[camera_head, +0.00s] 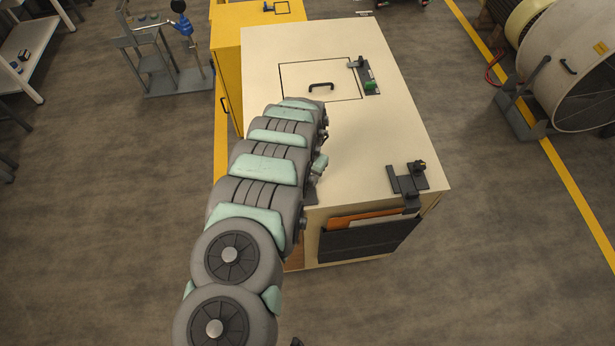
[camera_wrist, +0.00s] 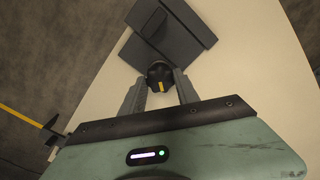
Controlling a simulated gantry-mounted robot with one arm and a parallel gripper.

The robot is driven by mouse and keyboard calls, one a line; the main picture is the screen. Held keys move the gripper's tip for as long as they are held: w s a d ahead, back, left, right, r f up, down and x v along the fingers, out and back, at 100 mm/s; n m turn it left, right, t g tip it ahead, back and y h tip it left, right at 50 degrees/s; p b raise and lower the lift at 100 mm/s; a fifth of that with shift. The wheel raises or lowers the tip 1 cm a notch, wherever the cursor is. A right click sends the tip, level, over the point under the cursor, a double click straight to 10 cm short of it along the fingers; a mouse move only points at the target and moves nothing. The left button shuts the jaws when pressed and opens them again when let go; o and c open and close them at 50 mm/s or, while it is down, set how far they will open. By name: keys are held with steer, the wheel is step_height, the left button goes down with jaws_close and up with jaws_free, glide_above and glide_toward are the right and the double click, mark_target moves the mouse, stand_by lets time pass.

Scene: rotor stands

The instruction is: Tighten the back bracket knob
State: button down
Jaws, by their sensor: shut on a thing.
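In the wrist view, a round black knob (camera_wrist: 158,70) with a yellow mark sits beside a dark grey bracket (camera_wrist: 185,40) on the beige surface. My gripper (camera_wrist: 161,83) has its two grey fingers on either side of this knob, shut on it. In the head view, my arm runs up over the left side of the beige cabinet (camera_head: 400,130) and hides my gripper and the held knob. Another dark bracket with a black knob (camera_head: 419,167) stands at the cabinet's front right corner, apart from my arm.
The cabinet top has a hatch with a black handle (camera_head: 321,86) and a latch with a green part (camera_head: 371,86). A yellow cabinet (camera_head: 228,50) stands behind left. A large drum (camera_head: 575,75) is at the right. The right part of the top is mostly clear.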

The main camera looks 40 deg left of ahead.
steer(key=m, duration=0.5)
steer(key=shift+m+b, duration=0.3)
steer(key=shift+b, duration=0.1)
steer(key=m, duration=0.4)
steer(key=shift+m, duration=0.4)
steer(key=c, duration=0.9)
jaws_free()
steer(key=shift+r, duration=0.15)
step_height(320, 180, up, 10)
steer(key=shift+r, duration=0.25)
steer(key=shift+w, duration=0.1)
